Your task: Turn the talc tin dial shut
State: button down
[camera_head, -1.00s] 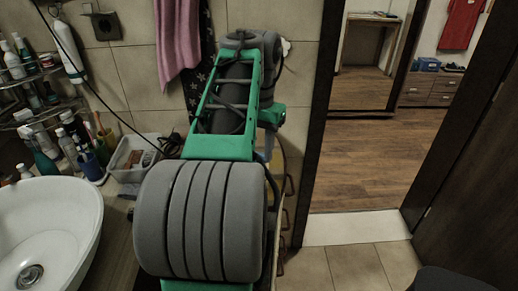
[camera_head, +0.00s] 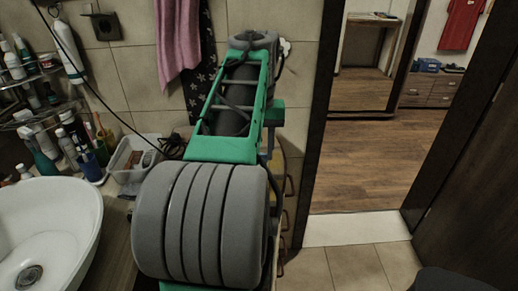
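I cannot make out a talc tin or its dial in the head view. My arm, green with thick grey joints, fills the middle of the view and reaches toward the tiled wall. The end of my arm is hidden behind its own links, and my gripper does not show. Whether it touches anything cannot be seen.
A white basin (camera_head: 62,222) is at the lower left. A pink towel (camera_head: 177,45) hangs on the wall. A doorway with wooden floor (camera_head: 350,160) is open at right.

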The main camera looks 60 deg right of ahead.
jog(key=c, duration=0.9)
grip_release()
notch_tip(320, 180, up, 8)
jog(key=p, duration=0.7)
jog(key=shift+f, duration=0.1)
